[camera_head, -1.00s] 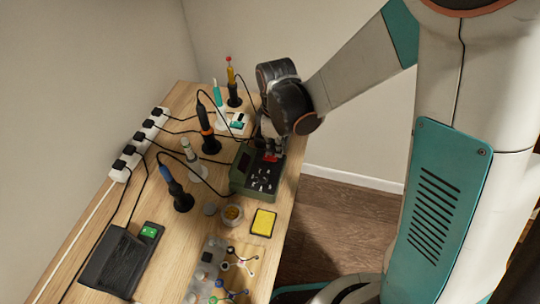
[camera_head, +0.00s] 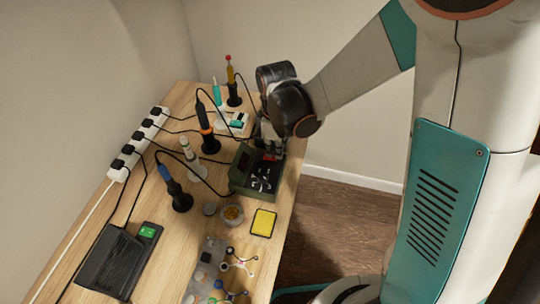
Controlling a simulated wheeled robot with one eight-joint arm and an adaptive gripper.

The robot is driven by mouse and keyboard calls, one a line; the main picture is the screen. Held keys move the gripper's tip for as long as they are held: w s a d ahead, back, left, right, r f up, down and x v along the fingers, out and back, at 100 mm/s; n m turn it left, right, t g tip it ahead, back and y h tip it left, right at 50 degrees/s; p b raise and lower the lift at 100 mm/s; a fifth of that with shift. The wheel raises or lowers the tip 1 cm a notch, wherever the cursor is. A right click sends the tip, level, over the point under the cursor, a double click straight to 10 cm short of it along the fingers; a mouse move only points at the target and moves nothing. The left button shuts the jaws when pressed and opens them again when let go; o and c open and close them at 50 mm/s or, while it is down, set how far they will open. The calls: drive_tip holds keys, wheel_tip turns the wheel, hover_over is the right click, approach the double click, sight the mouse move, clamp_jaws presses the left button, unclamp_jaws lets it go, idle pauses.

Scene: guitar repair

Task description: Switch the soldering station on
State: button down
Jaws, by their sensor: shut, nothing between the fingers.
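A dark green soldering station (camera_head: 240,182) stands on the wooden bench, with several light knobs or marks on its black top panel. A red switch (camera_head: 270,157) shows at the panel's far end. My gripper (camera_head: 270,148) is shut and empty, pointing down right at that switch and partly covering it. Whether the fingertips touch the switch, and which way the switch is tipped, I cannot tell. A white station with a teal display (camera_head: 238,121) stands behind.
Several irons and tools stand upright in holders, including a blue-handled one (camera_head: 172,185). Their cables run to a white power strip (camera_head: 138,145) along the wall. A small round tin (camera_head: 232,214), a yellow sponge (camera_head: 263,222) and a parts tray (camera_head: 206,262) lie in front.

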drive_tip(key=shift+f+b, duration=0.3)
drive_tip(key=shift+f, duration=0.1)
drive_tip(key=shift+r, duration=0.1)
drive_tip(key=shift+r+p, duration=2.5)
drive_tip(key=shift+r, duration=1)
drive_tip(key=d+r+m+t, duration=0.2)
drive_tip(key=d+r+m, duration=0.1)
drive_tip(key=d+r, duration=0.3)
drive_tip(key=s+d+r+m+t, duration=0.5)
drive_tip(key=s+d+r+m, duration=0.3)
drive_tip(key=s+r+m, duration=0.3)
drive_tip(key=shift+s+d+r, duration=0.15)
drive_tip(key=shift+s+r, duration=0.15)
drive_tip(key=shift+s, duration=0.7)
